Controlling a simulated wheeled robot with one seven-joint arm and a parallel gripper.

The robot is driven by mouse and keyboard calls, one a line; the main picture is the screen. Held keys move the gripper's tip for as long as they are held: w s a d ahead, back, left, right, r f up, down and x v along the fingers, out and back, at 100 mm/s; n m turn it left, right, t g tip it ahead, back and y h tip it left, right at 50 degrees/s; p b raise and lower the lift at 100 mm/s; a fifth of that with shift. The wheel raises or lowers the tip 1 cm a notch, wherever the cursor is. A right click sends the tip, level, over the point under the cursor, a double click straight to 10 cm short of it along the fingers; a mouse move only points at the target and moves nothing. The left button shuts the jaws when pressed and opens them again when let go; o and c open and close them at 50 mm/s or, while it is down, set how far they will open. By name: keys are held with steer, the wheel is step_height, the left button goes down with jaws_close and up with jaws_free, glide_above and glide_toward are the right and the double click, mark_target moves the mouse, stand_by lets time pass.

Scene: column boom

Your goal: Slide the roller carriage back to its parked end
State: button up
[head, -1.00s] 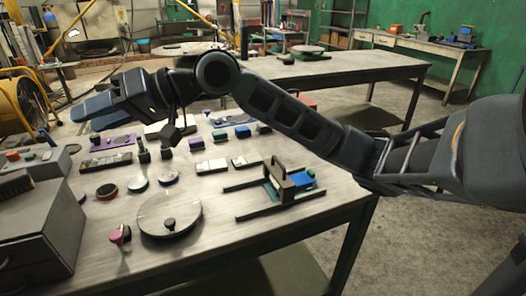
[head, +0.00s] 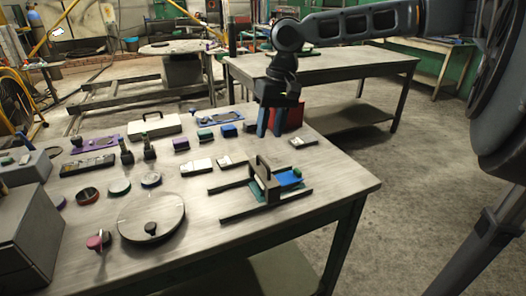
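The roller carriage (head: 266,184) looks like a dark block with an arched handle. It sits between two dark parallel rails (head: 252,211) near the right front of the table, at about the middle of their length. A blue piece (head: 289,178) with a small green part lies against its right side, and a teal strip shows beneath it. My gripper (head: 269,136) points down with its two blue fingers apart and nothing visible between them. In the picture it is above and behind the carriage, apart from the handle. Its exact height over the table is hard to tell.
A round turntable disc (head: 150,219) with a knob stands left of the rails. Small flat boxes (head: 197,167) and blue blocks (head: 229,131) lie behind. A red box (head: 291,117) is just behind my fingers. The table's right end (head: 340,185) is bare.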

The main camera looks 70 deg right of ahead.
glide_above(265, 170)
steer(key=shift+f, duration=3.5)
jaws_close()
steer(key=shift+w, duration=0.1)
